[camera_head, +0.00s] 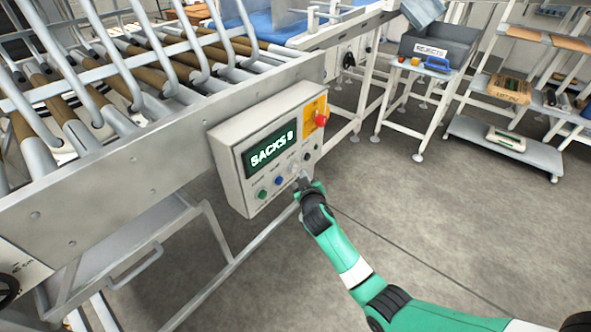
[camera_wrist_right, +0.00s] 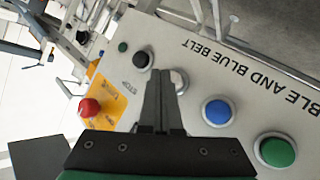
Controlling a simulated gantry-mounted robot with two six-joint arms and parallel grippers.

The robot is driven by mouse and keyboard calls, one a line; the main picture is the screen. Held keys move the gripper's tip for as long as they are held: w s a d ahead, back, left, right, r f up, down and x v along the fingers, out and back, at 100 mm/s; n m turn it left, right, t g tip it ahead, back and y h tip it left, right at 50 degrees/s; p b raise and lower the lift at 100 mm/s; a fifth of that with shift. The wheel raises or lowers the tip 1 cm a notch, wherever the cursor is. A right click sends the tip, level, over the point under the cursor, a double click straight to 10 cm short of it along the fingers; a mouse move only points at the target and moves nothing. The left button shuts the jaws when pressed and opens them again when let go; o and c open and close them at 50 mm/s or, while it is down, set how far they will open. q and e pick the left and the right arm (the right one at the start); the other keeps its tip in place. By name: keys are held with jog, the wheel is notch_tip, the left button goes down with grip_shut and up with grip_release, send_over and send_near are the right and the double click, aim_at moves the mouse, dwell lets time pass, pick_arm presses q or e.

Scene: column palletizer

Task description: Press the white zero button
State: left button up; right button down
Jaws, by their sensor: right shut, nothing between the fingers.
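The control box (camera_head: 262,140) is fixed to the side of the roller conveyor and shows "SACKS" and a digit that is hard to read on its dark display (camera_head: 271,148). The white button (camera_head: 293,169) sits between the blue button (camera_head: 278,181) and a black button (camera_head: 306,156). My right gripper (camera_head: 304,177) is shut and empty, its tips close to the white button. In the right wrist view the closed fingers (camera_wrist_right: 160,75) partly cover the white button (camera_wrist_right: 181,80). I cannot tell whether they touch it. My left gripper is not in view.
A green button (camera_wrist_right: 276,151) lies beyond the blue one (camera_wrist_right: 218,111). A red knob (camera_wrist_right: 89,107) on a yellow plate is on the other side. The roller conveyor (camera_head: 130,160) stands left of the box. Open floor (camera_head: 420,220) lies to the right.

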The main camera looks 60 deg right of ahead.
jog(key=shift+w+b, duration=0.4)
jog(key=shift+w, duration=0.05)
jog(key=shift+w+d+b, duration=0.1)
jog(key=shift+w+b, duration=0.4)
jog(key=shift+b, duration=0.05)
dwell(0.7)
jog(key=shift+s, duration=0.1)
jog(key=shift+s+p, duration=0.85)
jog(key=shift+p, duration=0.05)
